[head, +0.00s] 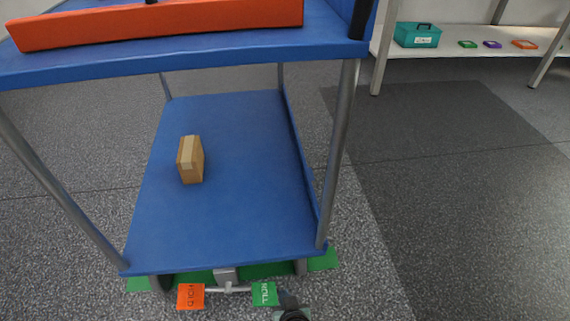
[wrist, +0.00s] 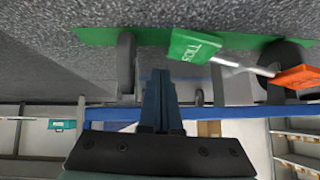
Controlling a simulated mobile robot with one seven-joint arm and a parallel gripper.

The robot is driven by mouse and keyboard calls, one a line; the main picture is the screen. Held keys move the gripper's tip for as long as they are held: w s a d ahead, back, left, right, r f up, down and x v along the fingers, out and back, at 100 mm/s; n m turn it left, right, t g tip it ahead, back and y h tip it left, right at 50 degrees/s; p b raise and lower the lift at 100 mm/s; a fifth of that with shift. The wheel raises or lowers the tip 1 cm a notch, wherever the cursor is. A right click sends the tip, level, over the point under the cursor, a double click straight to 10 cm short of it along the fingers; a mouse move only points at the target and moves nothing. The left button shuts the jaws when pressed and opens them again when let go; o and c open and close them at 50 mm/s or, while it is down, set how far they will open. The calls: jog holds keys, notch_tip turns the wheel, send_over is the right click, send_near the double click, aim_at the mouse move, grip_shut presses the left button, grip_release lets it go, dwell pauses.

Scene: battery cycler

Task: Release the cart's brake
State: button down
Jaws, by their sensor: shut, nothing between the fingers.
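The blue cart (head: 225,175) stands with its lower shelf facing me. At its near bottom edge is a brake bar with two pedals: an orange one marked HOLD (head: 190,296) on the left and a green one (head: 264,294) on the right. My gripper (head: 288,298) is low, just right of the green pedal, fingers shut and empty. The wrist view, upside down, shows the green pedal (wrist: 193,46) close beyond the fingertips (wrist: 160,75) and the orange pedal (wrist: 297,76) farther right. The bar slopes between them there. I cannot tell whether my fingers touch the green pedal.
A cardboard box (head: 190,160) sits on the lower shelf and an orange tray (head: 160,22) on the top. A green floor marking (head: 322,260) lies under the cart. A shelf with a teal box (head: 417,35) stands back right. Floor to the right is clear.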

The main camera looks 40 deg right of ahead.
jog(key=d+p+v, duration=0.1)
jog(key=p+v, duration=0.4)
jog(key=v, duration=0.4)
jog(key=shift+s+r, duration=0.2)
jog(key=shift+s, duration=0.25)
jog(key=shift+a, duration=0.15)
